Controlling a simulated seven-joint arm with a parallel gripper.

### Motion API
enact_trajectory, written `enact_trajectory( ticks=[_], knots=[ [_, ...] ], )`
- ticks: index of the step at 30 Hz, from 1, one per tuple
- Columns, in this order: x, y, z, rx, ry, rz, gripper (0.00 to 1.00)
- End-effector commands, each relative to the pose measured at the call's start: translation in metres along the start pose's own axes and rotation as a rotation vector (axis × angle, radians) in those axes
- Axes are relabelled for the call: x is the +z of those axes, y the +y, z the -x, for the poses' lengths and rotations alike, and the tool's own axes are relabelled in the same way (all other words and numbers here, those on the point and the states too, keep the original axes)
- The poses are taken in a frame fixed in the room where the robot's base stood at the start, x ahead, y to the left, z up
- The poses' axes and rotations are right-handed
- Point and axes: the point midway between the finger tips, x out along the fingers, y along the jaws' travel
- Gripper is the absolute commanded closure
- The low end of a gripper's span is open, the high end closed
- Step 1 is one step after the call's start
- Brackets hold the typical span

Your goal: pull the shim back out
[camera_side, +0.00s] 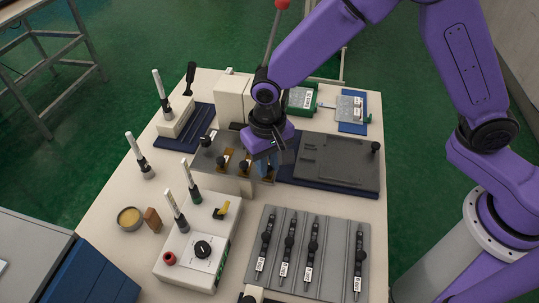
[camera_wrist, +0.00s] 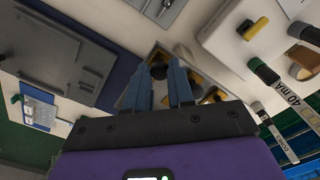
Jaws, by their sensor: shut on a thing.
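My gripper (camera_side: 267,168) is low over the grey metal block (camera_side: 234,184) in the middle of the table, pointing down. In the wrist view its two blue-grey fingers (camera_wrist: 160,74) are closed around a small black knob of the shim (camera_wrist: 158,70). The shim's body below the knob is mostly hidden by the fingers, so I cannot tell how deep it sits in the block. Other brass-coloured pieces with black knobs (camera_side: 224,160) stand at the block, beside my gripper on the left.
A dark grey plate (camera_side: 338,160) on a blue base lies close to the right. A white control box (camera_side: 197,242) with a red button and a grey rack (camera_side: 325,240) of several black tools are in front. Upright white-topped probes (camera_side: 140,155) stand at the left.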

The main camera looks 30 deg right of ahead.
Motion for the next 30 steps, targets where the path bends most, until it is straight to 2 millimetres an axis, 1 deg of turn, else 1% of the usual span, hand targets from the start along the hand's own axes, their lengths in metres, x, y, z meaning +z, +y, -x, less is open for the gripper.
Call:
enact_trajectory(
  ticks=[1, 3, 4, 6, 15, 19, 23, 30],
  knots=[
    [0.004, -0.004, 0.001, -0.004, -0.002, 0.005, 1.0],
    [0.004, -0.005, 0.001, -0.004, -0.002, 0.006, 1.0],
    [0.004, -0.005, 0.001, -0.005, -0.002, 0.006, 0.71],
    [0.004, -0.005, 0.001, -0.004, -0.002, 0.006, 0.52],
    [0.003, -0.003, 0.001, -0.003, -0.001, 0.004, 0.52],
    [0.002, -0.004, 0.01, -0.006, 0.001, 0.004, 0.52],
    [0.002, -0.004, 0.03, -0.007, 0.002, 0.003, 0.52],
    [0.002, -0.004, 0.081, -0.008, 0.003, 0.004, 0.52]
  ],
)
